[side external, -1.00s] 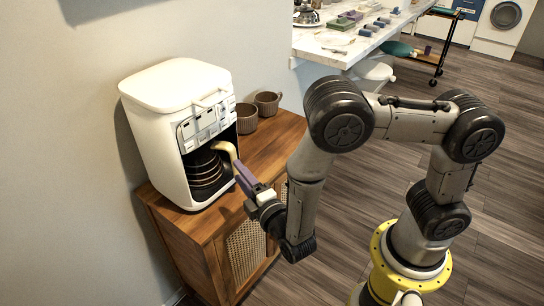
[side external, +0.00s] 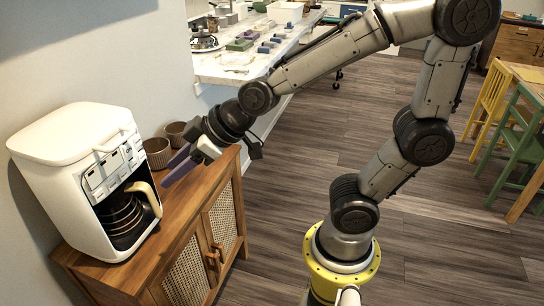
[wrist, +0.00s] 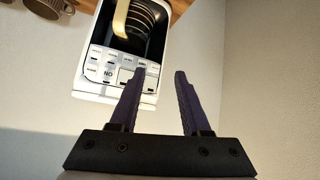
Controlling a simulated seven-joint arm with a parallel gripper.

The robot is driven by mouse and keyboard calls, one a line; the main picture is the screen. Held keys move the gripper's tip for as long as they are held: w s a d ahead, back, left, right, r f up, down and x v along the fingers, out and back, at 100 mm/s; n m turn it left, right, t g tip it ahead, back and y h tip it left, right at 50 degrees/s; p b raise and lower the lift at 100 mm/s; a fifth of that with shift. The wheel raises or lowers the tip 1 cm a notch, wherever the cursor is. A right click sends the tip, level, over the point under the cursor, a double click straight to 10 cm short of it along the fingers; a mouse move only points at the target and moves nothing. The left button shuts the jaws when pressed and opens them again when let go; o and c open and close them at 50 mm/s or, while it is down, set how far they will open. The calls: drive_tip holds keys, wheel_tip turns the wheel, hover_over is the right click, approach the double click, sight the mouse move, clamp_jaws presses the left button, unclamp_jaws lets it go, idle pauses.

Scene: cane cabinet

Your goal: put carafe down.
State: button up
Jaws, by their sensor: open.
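The carafe (side external: 122,214) is dark with pale bands and sits inside the bay of the white coffee machine (side external: 75,195). Its cream handle (side external: 147,195) sticks out of the front of the bay. The wrist view shows the carafe (wrist: 148,18) and handle (wrist: 121,18) at the top, upside down. My gripper (side external: 172,174) has purple fingers, is empty, and is beside the machine, apart from the handle. In the wrist view my open gripper (wrist: 160,76) has a clear gap between its fingers, in front of the machine's button panel. The carafe's far side is hidden.
The coffee machine stands on a wooden cabinet (side external: 213,170) with cane doors. Two brown cups (side external: 157,152) stand behind my gripper, near the wall. A cluttered white counter (side external: 215,70) is farther back. Open floor lies right of the cabinet.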

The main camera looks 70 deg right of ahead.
drive_tip(key=s+d+m+g+h, duration=0.1)
drive_tip(key=s+d, duration=0.3)
drive_tip(key=s, duration=0.4)
drive_tip(key=s+d+m+g+h, duration=0.1)
drive_tip(key=s+d+m+g, duration=0.1)
drive_tip(key=s, duration=0.6)
drive_tip(key=shift+s+d+r+m+g+h, duration=0.3)
drive_tip(key=shift+d+m, duration=0.4)
drive_tip(key=shift+d, duration=0.35)
drive_tip(key=shift+c, duration=0.3)
